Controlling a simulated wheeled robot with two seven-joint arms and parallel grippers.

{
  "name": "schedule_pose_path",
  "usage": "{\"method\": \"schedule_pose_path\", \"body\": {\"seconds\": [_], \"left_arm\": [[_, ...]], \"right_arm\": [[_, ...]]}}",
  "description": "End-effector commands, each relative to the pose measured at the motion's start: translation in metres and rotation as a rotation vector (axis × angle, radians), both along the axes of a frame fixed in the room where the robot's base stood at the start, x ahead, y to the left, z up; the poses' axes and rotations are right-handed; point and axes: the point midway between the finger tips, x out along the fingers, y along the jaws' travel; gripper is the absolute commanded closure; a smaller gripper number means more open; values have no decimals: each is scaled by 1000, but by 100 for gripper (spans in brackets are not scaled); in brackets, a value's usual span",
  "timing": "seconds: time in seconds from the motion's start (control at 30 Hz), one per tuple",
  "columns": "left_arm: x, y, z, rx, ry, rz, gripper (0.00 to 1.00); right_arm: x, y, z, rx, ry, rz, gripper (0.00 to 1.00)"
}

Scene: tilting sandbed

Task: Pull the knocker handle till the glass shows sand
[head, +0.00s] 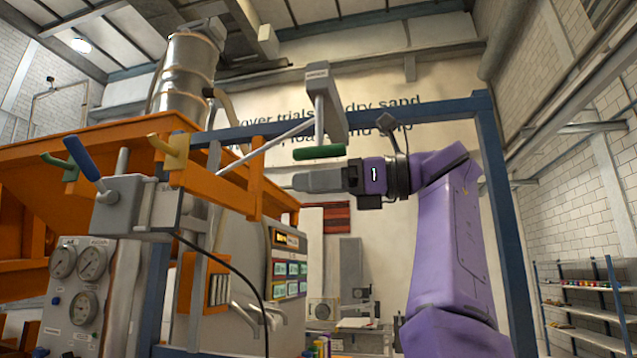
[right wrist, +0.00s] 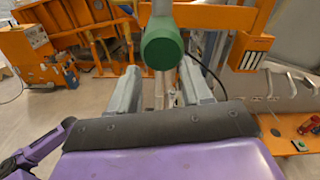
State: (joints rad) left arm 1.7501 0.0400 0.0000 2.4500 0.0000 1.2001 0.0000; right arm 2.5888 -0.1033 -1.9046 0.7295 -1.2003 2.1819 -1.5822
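The knocker handle is a green grip (head: 319,152) hanging on a grey rod below a labelled grey box (head: 325,100) in the head view. Its round green end (right wrist: 162,46) shows in the right wrist view, above the gap between my fingers. My right gripper (head: 296,181) points left, just below the green grip and apart from it. In the right wrist view my right gripper (right wrist: 160,88) has its two fingers spread, with nothing between them. I cannot make out the sand glass or any sand. My left gripper is not in view.
A blue frame (head: 487,140) rises behind my right arm. An orange bracket (head: 255,190) and a grey valve block with a blue lever (head: 82,158) stand at left. Gauges (head: 90,261) and a metal drum (head: 185,75) are near. Shelves (head: 585,305) stand far right.

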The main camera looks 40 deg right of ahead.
Motion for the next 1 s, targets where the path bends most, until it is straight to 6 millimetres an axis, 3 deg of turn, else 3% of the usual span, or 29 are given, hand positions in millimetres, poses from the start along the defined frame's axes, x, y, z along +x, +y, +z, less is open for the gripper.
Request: {"method": "schedule_pose_path", "body": {"seconds": [0.17, 0.37, 0.6, 1.0], "left_arm": [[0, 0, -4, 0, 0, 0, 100], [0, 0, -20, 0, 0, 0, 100], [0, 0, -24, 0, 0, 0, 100], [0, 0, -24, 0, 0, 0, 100]], "right_arm": [[-7, -7, 0, 2, -4, -3, 52], [-42, -36, -2, 1, -5, -1, 52], [-73, -63, 0, -1, 1, 1, 52], [-78, -66, 1, -1, 2, 1, 52]]}}
